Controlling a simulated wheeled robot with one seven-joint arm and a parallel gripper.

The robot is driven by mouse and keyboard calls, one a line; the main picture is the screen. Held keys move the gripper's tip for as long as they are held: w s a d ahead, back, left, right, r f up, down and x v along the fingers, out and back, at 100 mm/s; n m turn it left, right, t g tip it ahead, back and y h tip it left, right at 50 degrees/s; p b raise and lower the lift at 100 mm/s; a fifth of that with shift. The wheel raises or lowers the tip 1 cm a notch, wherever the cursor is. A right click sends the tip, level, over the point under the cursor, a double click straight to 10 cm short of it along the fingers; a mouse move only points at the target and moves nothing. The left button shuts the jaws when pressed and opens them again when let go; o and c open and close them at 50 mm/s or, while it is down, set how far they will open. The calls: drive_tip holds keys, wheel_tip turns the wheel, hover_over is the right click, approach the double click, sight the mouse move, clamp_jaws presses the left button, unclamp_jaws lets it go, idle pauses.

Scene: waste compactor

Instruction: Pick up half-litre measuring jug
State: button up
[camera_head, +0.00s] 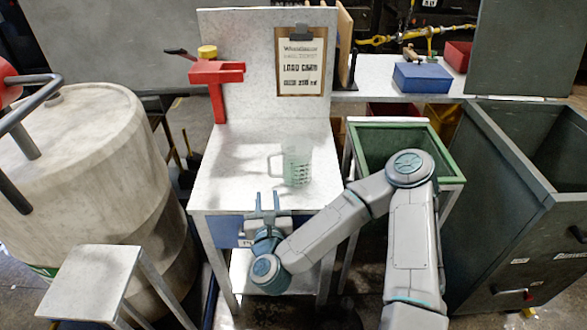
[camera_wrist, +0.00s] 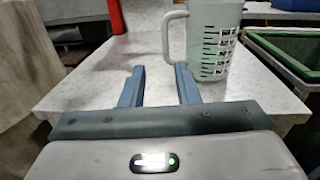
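The half-litre measuring jug (camera_head: 298,166) is pale green and see-through, with dark markings. It stands upright on the light table (camera_head: 237,170), its handle toward the left. In the wrist view the jug (camera_wrist: 214,40) is beyond the fingertips, ahead and to the right, with the handle roughly in line with the right finger. My gripper (camera_head: 267,199) is at the front edge of the table, in front of and a little left of the jug. In the wrist view its fingers (camera_wrist: 159,78) are wide apart with nothing between them.
A red clamp-like fixture (camera_head: 217,85) stands at the table's back left. A clipboard card (camera_head: 301,67) hangs on the back panel. A green-rimmed bin (camera_head: 357,152) adjoins on the right, a large drum (camera_head: 90,170) on the left. The table's front left is clear.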

sight(269, 169)
drive_tip(key=w+p, duration=0.1)
drive_tip(key=w, duration=0.7)
drive_tip(key=shift+a, duration=0.1)
drive_tip(key=shift+w+d+f+p, duration=0.1)
drive_tip(key=shift+w+f+p, duration=0.1)
drive_tip(key=shift+w, duration=0.7)
drive_tip(key=shift+w+d+f+p, duration=0.1)
drive_tip(key=shift+w+p, duration=0.15)
drive_tip(key=shift+w, duration=0.6)
drive_tip(key=shift+w+d+f+p, duration=0.1)
drive_tip(key=shift+w+f+p, duration=0.1)
drive_tip(key=shift+w, duration=0.7)
drive_tip(key=shift+c, duration=0.3)
drive_tip(key=shift+r, duration=0.1)
clamp_jaws()
